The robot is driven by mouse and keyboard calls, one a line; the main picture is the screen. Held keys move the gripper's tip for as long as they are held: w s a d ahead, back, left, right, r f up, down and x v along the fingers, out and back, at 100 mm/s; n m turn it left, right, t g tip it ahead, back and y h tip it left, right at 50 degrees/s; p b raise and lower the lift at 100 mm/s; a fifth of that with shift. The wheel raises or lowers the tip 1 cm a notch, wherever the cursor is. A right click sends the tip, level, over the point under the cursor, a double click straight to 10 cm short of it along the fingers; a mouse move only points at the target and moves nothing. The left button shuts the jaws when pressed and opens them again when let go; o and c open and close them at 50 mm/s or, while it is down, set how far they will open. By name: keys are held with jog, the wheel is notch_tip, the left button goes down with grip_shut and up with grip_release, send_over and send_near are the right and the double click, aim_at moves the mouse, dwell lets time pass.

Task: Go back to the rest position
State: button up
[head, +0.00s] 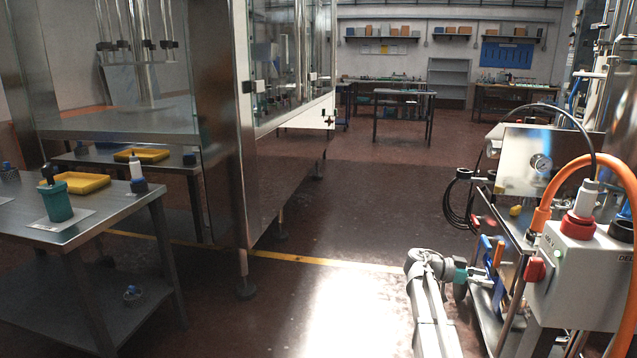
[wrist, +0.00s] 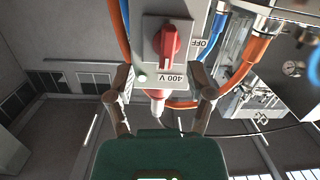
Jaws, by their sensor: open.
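My gripper (wrist: 161,84) is open and empty, with its two fingers spread wide in the wrist view. In the head view my gripper (head: 485,278) is at the lower right, to the left of a grey electrical box (head: 578,275). The box has a red rotary switch (head: 535,269) and a lit green lamp (head: 557,254). In the wrist view the red switch (wrist: 170,40) shows upside down beyond the fingers, by a "400 V" label. A gap shows between fingers and switch in the head view.
A white plug (head: 590,196) sits in a red socket on the box top, near an orange hose (head: 545,205). A steel table (head: 110,222) with a teal cup and yellow trays stands at left, beside a tall glazed machine (head: 220,110). Open floor (head: 380,190) lies between.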

jog(key=s+a+f+n+t+y, duration=0.2)
jog(key=s+a+f+n+y, duration=0.7)
jog(key=a+f, duration=0.4)
jog(key=s+a+f+n+t+y, duration=0.1)
jog(key=s+a+n+y, duration=0.35)
jog(key=a, duration=0.45)
jog(key=s+a+f+n+y, duration=0.2)
jog(key=s+a+n+y, duration=0.1)
jog(key=s+a+n, duration=0.4)
notch_tip(320, 180, up, 34)
jog(key=w+a+m+p, duration=0.1)
jog(key=w+p, duration=0.1)
jog(key=p, duration=3.2)
jog(key=shift+w+a, duration=0.15)
jog(key=shift+w, duration=0.1)
jog(key=shift+m+h, duration=0.25)
jog(key=shift+c, duration=0.2)
